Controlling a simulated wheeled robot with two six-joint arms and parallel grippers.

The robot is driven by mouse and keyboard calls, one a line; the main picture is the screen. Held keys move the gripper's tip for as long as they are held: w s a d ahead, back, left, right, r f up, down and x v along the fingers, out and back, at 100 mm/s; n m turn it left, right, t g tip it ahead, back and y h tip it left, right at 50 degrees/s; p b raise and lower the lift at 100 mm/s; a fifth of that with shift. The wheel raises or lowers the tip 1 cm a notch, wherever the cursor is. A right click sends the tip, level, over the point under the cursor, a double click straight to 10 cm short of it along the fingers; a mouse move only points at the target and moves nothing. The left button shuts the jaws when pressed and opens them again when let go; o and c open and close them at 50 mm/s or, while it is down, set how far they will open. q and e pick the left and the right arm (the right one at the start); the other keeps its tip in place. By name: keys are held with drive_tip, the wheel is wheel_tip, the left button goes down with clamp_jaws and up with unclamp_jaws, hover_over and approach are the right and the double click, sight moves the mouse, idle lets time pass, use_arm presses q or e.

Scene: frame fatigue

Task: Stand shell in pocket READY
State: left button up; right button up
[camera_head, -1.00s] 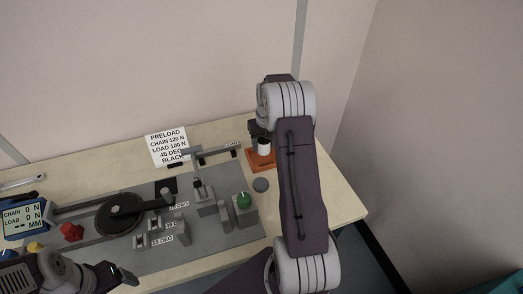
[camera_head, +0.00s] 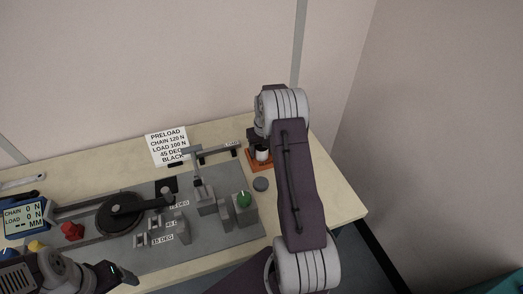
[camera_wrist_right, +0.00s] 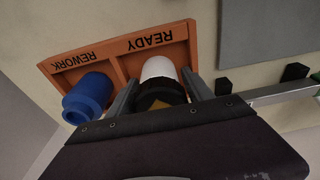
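The orange tray (camera_wrist_right: 193,37) has two pockets, marked READY and REWORK; it also shows in the head view (camera_head: 250,161). A white shell (camera_wrist_right: 158,69) with a dark end stands in or just over the READY pocket; whether its base touches the floor is hidden. It also shows in the head view (camera_head: 262,155). My right gripper (camera_wrist_right: 160,82) is over that pocket, its fingers close along both sides of the shell and apparently shut on it. A blue shell (camera_wrist_right: 88,95) stands in the REWORK pocket. My left gripper (camera_head: 122,274) is at the lower left, empty, its finger gap unclear.
A grey fixture plate (camera_head: 200,245) with a black wheel (camera_head: 120,213), a lever and a green knob (camera_head: 244,199) lies left of the tray. A preload card (camera_head: 167,146) stands behind. The table's right end is clear.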

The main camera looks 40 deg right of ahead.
drive_tip(key=shift+r, duration=0.25)
drive_tip(key=r, duration=0.4)
drive_tip(key=s+r, duration=0.1)
drive_tip(key=r, duration=0.6)
drive_tip(key=shift+s+a+r+p, duration=0.25)
drive_tip(key=shift+s+r+p, duration=0.1)
drive_tip(key=shift+p, duration=0.05)
